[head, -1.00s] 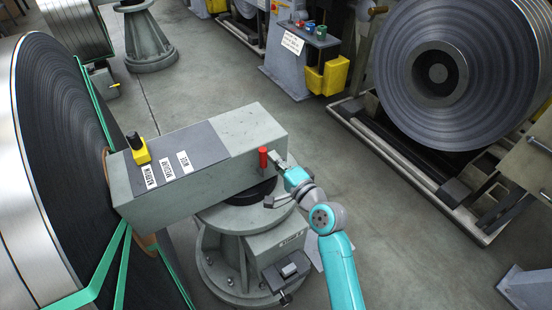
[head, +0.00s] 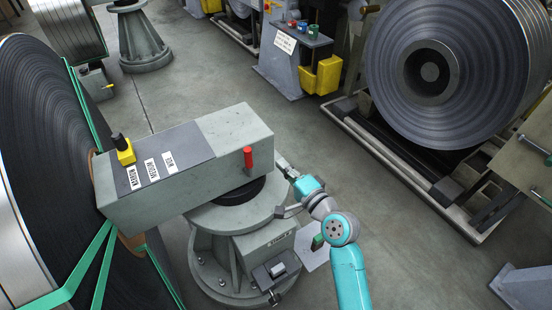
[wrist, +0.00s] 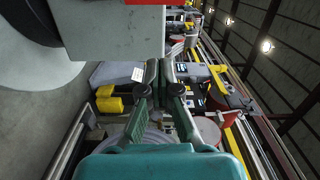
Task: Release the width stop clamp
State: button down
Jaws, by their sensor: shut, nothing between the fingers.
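The width stop (head: 125,153), a yellow block with a black knob, sits at the NARROW label (head: 133,178) on top of a grey arm block. MEDIUM (head: 151,169) and WIDE (head: 169,161) labels follow to its right. The clamp's red handle (head: 248,158) stands upright at the block's right end. In the wrist view a red part (wrist: 145,2) shows only at the top edge. My gripper (head: 281,163) is to the right of the handle, apart from it. In the wrist view its fingers (wrist: 160,70) are shut and empty, beside the grey block.
The block rests on a round grey pedestal (head: 225,262) with a small bracket (head: 275,270) at its front. A large strapped coil (head: 40,130) stands close on the left. Another coil (head: 385,75) is at upper right. Open floor (head: 420,270) lies to the right.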

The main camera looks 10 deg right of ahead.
jog(key=v, duration=0.5)
dwell(0.5)
jog(key=s+d+f+n+h, duration=0.1)
jog(key=s+f+h, duration=0.1)
jog(key=s+f, duration=0.35)
jog(key=s+f+n+g+h, duration=0.1)
jog(key=s+f+h, duration=0.1)
jog(key=s, duration=0.6)
jog(key=s+d+f+n+h, duration=0.1)
jog(key=s+f+n+h, duration=0.1)
jog(key=s+f, duration=0.35)
jog(key=s+r+n, duration=0.4)
jog(key=s, duration=0.7)
jog(key=s+r+n+g, duration=0.1)
jog(key=s+r+n, duration=0.3)
jog(key=s, duration=0.8)
jog(key=shift+d+r+n, duration=0.2)
jog(key=shift+d+n, duration=0.05)
jog(key=shift+n, duration=0.35)
